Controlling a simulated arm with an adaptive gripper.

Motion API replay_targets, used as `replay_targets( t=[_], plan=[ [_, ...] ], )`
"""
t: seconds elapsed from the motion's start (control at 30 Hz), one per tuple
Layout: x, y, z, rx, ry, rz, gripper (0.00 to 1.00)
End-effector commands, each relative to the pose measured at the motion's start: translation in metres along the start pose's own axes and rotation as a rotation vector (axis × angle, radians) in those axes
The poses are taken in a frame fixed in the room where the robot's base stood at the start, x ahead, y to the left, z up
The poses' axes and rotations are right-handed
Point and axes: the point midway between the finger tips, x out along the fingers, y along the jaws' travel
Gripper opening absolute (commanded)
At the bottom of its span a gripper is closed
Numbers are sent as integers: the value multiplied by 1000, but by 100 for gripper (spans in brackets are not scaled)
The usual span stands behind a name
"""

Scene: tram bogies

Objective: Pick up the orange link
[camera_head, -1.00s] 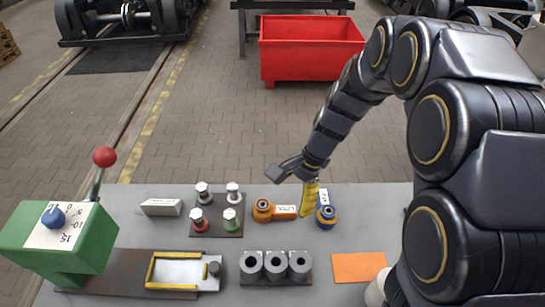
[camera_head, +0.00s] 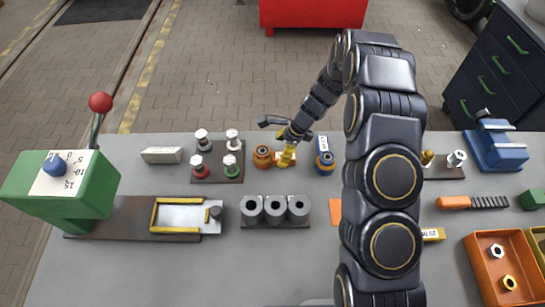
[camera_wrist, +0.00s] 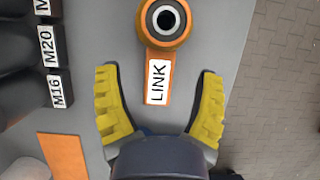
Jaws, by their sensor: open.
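The orange link (camera_wrist: 157,91) lies on the grey table, with a round bushed eye at one end and a white label reading LINK. In the wrist view its labelled bar points in between the two yellow fingers of my gripper (camera_wrist: 160,105), which are spread apart, one on each side. In the head view the link's eye (camera_head: 263,157) shows just left of my gripper (camera_head: 287,158), and the fingers partly hide its bar. The fingers do not touch the link in the wrist view.
A blue link (camera_head: 324,160) stands close right of my gripper. A plate with several bolts (camera_head: 218,174) is to the left. A block with grey sockets (camera_head: 276,208) lies nearer. A green lever press (camera_head: 65,185), blue vice (camera_head: 495,146) and orange tray (camera_head: 500,270) stand farther out.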

Motion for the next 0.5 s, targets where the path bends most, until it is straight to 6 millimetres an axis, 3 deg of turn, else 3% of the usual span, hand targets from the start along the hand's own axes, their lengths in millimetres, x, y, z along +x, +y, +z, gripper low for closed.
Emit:
replay_targets(
  t=[0.2,0.43,0.5],
  plan=[
    [31,0,-1,-1,-1,4,68],
    [32,0,-1,-2,0,1,68],
    [32,0,-1,-2,0,1,38]
  ],
)
